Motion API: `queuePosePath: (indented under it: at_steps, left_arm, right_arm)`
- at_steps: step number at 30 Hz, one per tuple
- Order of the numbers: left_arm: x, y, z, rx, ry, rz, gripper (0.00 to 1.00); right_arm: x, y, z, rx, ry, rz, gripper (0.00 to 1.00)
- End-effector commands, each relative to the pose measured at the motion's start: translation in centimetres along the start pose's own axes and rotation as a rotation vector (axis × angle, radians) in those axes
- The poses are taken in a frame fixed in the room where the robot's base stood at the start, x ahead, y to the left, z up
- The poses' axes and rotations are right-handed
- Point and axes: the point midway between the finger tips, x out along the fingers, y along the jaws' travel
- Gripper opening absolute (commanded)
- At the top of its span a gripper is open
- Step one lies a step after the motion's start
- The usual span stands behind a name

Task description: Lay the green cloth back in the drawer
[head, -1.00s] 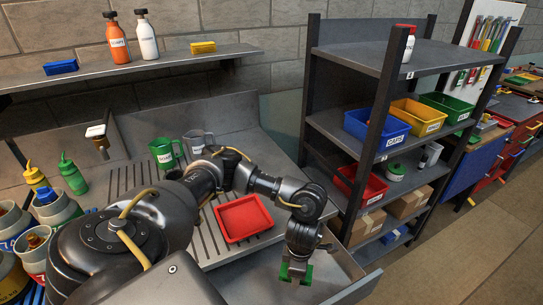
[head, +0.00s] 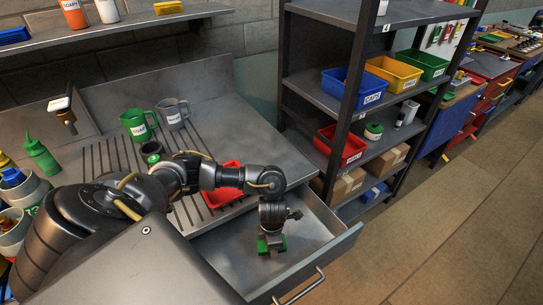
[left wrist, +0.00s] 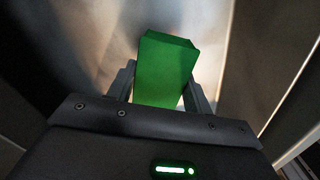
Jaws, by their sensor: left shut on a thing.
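The green cloth (left wrist: 163,70) shows in the left wrist view as a folded block between the two fingers of my left gripper (left wrist: 163,88), which is shut on it. In the head view, my left gripper (head: 271,246) points down inside the open metal drawer (head: 318,228), with green cloth (head: 262,247) showing at its fingers. I cannot tell whether the cloth touches the drawer floor. The drawer has a bar handle (head: 300,288) at its front. My right gripper is not in view.
A red tray (head: 222,198) lies on the ribbed steel counter, partly behind my arm. A green mug (head: 138,124) and a grey mug (head: 173,113) stand farther back. A shelf rack (head: 362,120) with coloured bins stands right of the drawer.

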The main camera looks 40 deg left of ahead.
Motion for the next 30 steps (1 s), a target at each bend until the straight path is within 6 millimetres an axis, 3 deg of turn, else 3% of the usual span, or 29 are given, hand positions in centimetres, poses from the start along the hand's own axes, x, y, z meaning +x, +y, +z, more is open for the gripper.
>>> queuePosePath:
  at_steps: [9, 22, 23, 27, 30]
  left_arm:
    - [3.5, 0.0, -0.1, -0.001, 0.002, -0.001, 0.28]
    - [4.2, 0.0, 0.0, 0.0, 0.0, 0.0, 0.28]
    - [4.1, 0.0, 0.0, 0.0, 0.0, 0.0, 0.53]
    - [4.0, 0.0, 0.0, 0.0, 0.0, 0.0, 0.71]
    - [4.0, 0.0, -0.1, 0.0, 0.001, 0.0, 0.72]
  right_arm:
    - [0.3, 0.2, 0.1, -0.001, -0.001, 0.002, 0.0]
    - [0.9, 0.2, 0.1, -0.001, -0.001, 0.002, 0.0]
    - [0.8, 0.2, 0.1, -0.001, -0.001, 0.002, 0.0]
    - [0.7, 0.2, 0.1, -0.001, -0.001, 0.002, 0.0]
    - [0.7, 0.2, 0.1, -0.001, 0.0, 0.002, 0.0]
